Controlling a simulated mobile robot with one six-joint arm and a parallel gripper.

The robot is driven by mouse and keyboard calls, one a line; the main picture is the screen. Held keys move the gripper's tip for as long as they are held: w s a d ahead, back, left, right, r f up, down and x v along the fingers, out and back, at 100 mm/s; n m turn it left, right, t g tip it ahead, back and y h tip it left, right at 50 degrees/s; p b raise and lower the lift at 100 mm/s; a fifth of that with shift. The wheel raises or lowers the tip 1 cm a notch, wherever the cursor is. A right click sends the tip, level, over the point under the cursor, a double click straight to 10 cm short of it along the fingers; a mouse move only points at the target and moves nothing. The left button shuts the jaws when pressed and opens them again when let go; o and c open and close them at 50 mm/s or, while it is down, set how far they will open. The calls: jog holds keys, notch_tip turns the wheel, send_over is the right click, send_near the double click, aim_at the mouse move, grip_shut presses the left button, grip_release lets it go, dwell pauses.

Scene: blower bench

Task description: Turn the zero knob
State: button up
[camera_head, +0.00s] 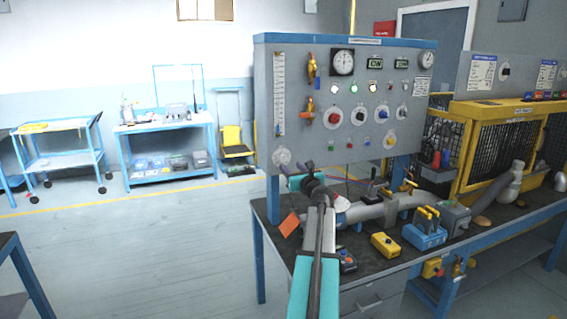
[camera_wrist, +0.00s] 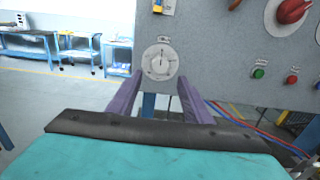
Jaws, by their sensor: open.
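A round pale knob (camera_head: 282,157) with a dial ring sits at the lower left corner of the grey upright panel (camera_head: 300,100). It also shows in the wrist view (camera_wrist: 159,61), with a dark pointer mark near upright. Its label is too small to read, so I cannot confirm that it is the zero knob. My gripper (camera_head: 296,168) is open and empty in front of the panel's lower left. In the wrist view its two purple fingers (camera_wrist: 160,80) point toward the knob, which appears between and slightly above the fingertips. No contact is visible; the remaining gap is unclear.
Red, blue and yellow knobs, lamps and gauges fill the panel to the right. The dark bench (camera_head: 370,262) below holds a grey pipe (camera_head: 365,213), a yellow box (camera_head: 385,244) and a blue block with yellow levers (camera_head: 425,236).

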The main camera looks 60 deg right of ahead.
aim_at(283, 159)
jog(key=shift+p+x, duration=0.7)
jog(key=shift+x, duration=3.15)
jog(key=c, duration=1.1)
jog(key=shift+a+f, duration=0.1)
jog(key=shift+a, duration=0.2)
jog(key=shift+d, duration=0.15)
